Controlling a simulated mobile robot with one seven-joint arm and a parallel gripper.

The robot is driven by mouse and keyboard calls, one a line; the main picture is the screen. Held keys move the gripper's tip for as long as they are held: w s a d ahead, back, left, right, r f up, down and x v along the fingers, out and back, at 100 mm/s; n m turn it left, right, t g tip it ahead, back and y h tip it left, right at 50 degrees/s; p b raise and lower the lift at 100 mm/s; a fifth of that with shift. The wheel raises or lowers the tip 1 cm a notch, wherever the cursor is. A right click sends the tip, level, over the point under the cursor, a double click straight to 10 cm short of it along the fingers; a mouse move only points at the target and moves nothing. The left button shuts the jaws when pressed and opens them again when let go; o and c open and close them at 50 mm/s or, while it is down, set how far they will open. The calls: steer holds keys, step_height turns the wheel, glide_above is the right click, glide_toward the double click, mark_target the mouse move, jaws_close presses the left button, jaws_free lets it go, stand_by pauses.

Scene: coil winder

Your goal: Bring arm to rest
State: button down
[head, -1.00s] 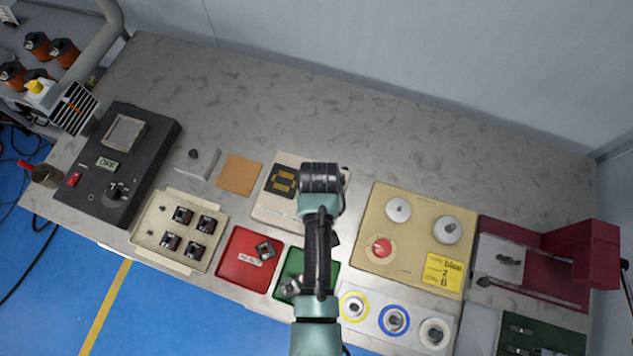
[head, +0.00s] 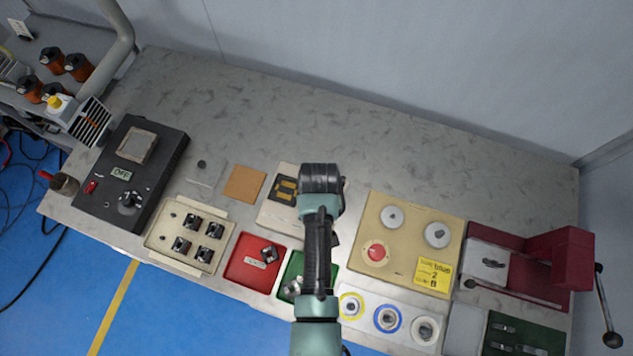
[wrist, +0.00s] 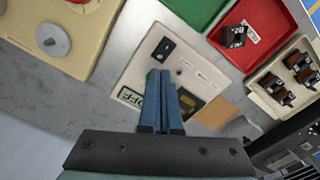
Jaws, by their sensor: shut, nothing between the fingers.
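My gripper (wrist: 171,103) shows in the wrist view with its two blue-grey fingers together and nothing between them. It is above a pale panel (wrist: 170,62) that carries a black switch, a small display and a dark square with yellow marks. I cannot tell the exact height above the panel. In the head view my arm reaches up from the bottom centre over the bench, and its black wrist covers part of the same pale panel (head: 272,213). The fingertips are hidden there.
Left of the arm are a red tray (head: 256,262), a cream tray (head: 187,236) with several small parts and a black control box (head: 131,173). Right are a beige panel (head: 405,245), a row of spools (head: 388,318) and a red lever press (head: 560,262). The bench's back is clear.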

stand_by(0.4)
steer(key=w+r+t+b, duration=0.4)
steer(key=w+r+t, duration=0.5)
steer(key=w+r, duration=1.05)
step_height(320, 180, up, 13)
steer(key=w+m+t+b, duration=0.1)
steer(key=w+t, duration=0.2)
steer(key=t, duration=0.2)
steer(key=s+r+t+b, duration=0.3)
steer(key=r+t, duration=0.3)
steer(key=r, duration=1.3)
steer(key=s+r+m+t+b, duration=0.1)
steer(key=s+r+t, duration=0.6)
steer(key=s+r, duration=0.8)
steer(key=shift+s+r+b, duration=0.25)
steer(key=shift+r+b, duration=0.15)
steer(key=shift+r, duration=0.5)
